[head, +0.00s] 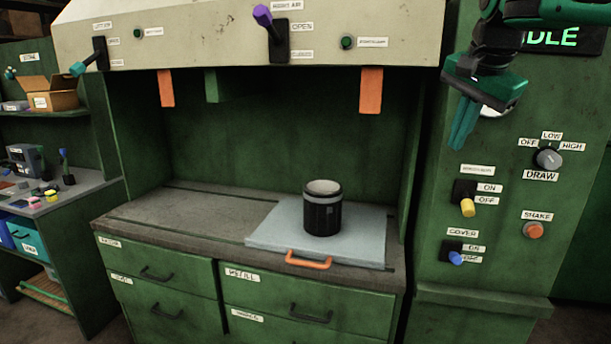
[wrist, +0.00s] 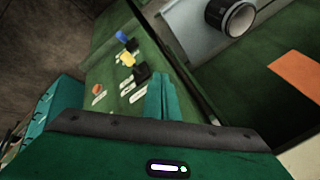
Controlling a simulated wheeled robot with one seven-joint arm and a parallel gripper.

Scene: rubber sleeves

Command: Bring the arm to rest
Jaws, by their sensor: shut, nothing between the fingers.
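My gripper (head: 459,146) is at the upper right of the head view, with teal fingers pointing down in front of the green control panel. The fingers are together and hold nothing. In the wrist view my gripper (wrist: 161,76) shows its closed teal fingers, with the panel's switches beyond them. It is apart from the counter and from the black canister.
A black canister (head: 322,215) stands upright on a grey board (head: 275,233) with an orange handle (head: 309,260). The panel carries a yellow switch (head: 467,207), a blue switch (head: 456,258), an orange button (head: 533,230) and a dial (head: 547,158). The left counter is clear.

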